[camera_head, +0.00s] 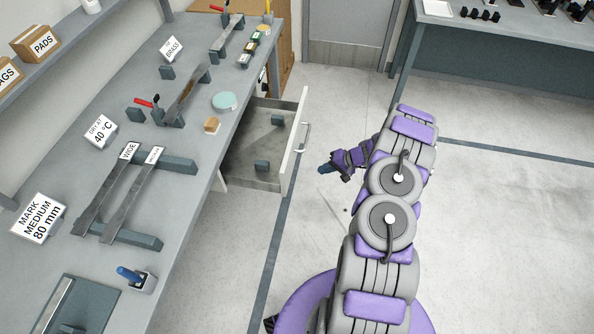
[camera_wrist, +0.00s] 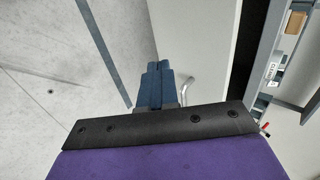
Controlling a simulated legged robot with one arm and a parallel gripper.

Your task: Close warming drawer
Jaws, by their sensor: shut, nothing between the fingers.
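The warming drawer (camera_head: 248,168) is pulled out from under the workbench, with its pale front panel (camera_head: 296,140) facing right. A curved metal handle (camera_head: 302,138) is on the outer face of the panel. My gripper (camera_head: 324,169) is outside the drawer, to the right of the front panel and a little below the handle in the picture. Its fingers are shut and empty. The wrist view shows the closed blue fingers (camera_wrist: 155,85) beside the panel (camera_wrist: 195,40) and handle (camera_wrist: 187,90).
The workbench (camera_head: 190,215) holds metal strips, labels, a round teal dish (camera_head: 225,101) and a pen holder (camera_head: 145,283). A second table (camera_head: 510,40) stands at the upper right. The floor (camera_head: 490,220) right of my arm is clear.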

